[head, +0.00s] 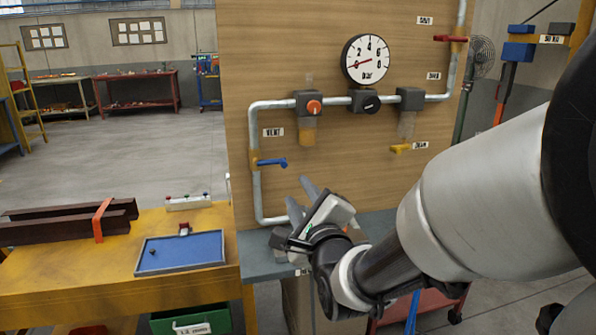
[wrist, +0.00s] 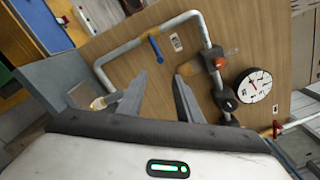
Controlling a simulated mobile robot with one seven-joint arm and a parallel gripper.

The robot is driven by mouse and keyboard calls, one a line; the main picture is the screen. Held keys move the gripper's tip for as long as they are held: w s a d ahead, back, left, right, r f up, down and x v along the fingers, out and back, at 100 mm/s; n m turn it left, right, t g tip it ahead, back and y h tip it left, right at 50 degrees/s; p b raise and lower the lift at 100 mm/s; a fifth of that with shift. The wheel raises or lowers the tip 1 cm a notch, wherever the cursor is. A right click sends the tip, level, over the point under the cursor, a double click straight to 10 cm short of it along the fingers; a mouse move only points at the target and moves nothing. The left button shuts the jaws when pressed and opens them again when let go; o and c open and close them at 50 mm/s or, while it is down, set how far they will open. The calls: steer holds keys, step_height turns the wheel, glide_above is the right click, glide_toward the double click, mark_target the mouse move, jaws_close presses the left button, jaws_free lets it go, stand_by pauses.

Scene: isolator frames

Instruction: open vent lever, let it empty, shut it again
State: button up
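The vent lever is a blue handle (head: 272,162) on a yellow valve body on the left upright pipe, beside a small label that seems to read VENT. It points right, crosswise to the pipe. The blue lever also shows in the wrist view (wrist: 155,48), beyond the fingertips. The round white gauge (head: 367,60) has a red needle pointing lower left, towards its low end; it shows in the wrist view too (wrist: 254,86). My gripper (head: 303,197) is below and right of the lever, apart from it. In the wrist view its fingers (wrist: 160,78) are spread with nothing between them.
An orange knob (head: 314,107) and a black knob (head: 372,105) sit on the level pipe. A yellow lever (head: 401,148) is lower right, a red lever (head: 450,38) upper right. A yellow bench with a blue tray (head: 180,252) stands left. The wooden panel (head: 340,165) is bare around my gripper.

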mark_target(285, 167)
steer(key=b+x, duration=0.1)
steer(key=x, duration=1.5)
steer(key=shift+w, duration=0.15)
